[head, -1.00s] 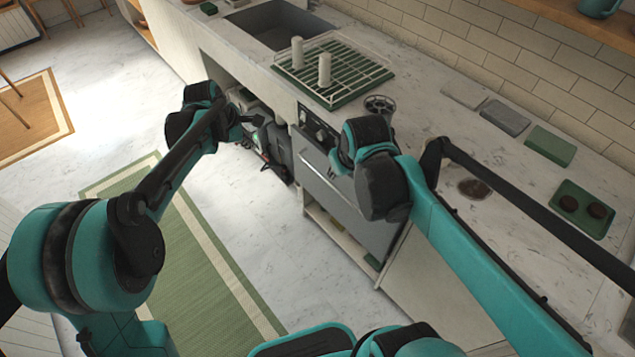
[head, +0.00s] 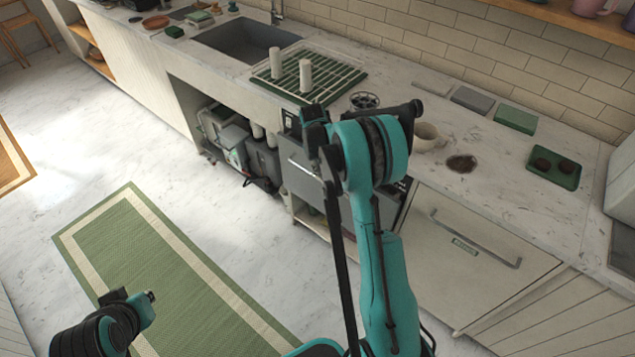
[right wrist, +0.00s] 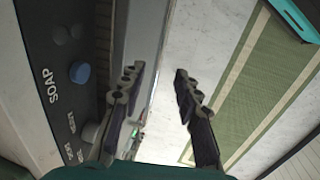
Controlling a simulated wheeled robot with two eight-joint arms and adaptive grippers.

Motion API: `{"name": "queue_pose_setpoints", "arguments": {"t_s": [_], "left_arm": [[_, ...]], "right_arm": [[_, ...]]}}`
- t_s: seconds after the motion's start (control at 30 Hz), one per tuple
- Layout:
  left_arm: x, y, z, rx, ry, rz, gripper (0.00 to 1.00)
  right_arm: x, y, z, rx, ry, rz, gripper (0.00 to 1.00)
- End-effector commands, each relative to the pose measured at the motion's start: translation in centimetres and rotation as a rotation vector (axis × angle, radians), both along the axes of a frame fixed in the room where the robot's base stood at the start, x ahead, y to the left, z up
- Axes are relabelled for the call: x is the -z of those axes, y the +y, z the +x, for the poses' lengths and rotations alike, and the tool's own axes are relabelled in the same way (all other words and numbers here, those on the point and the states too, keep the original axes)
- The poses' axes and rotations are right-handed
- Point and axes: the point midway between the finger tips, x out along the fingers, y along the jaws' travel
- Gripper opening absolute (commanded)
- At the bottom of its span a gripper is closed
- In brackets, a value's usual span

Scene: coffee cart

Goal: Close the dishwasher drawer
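The dishwasher (head: 291,121) is a dark-fronted unit under the counter; its grey drawer front (head: 297,183) with a bar handle shows left of my right arm, which covers the rest. In the right wrist view, its dark control panel (right wrist: 62,75) with "SOAP" lettering and knobs is at left. A gap with a dark slatted interior lies between that panel and the drawer's silver front edge (right wrist: 146,45). My right gripper (right wrist: 160,85) is open and empty, one finger over the gap side, the other over the floor side; contact is unclear.
The counter above holds a dish rack (head: 310,75) with white cups, a mug (head: 425,137) and a green tray (head: 553,167). Bins (head: 240,145) stand under the sink at left. The floor with a green rug (head: 170,265) is clear.

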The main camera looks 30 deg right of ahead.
Motion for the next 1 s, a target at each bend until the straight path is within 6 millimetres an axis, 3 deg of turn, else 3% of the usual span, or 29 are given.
{"name": "queue_pose_setpoints", "arguments": {"t_s": [0.5,0.87,0.9,1.0], "left_arm": [[2.8,0.0,-0.1,0.007,-0.001,0.006,0.00],[2.9,0.0,-0.1,0.006,-0.001,0.005,0.00],[2.9,0.0,-0.1,0.006,-0.001,0.005,0.00],[2.9,0.0,-0.1,0.006,-0.001,0.005,0.00]], "right_arm": [[7.1,-1.3,0.6,-0.001,0.001,0.000,0.33],[7.7,-1.4,0.6,-0.001,0.001,0.000,0.33],[7.7,-1.4,0.6,-0.001,0.001,0.000,0.30],[7.7,-1.4,0.6,-0.001,0.001,0.000,0.04]]}}
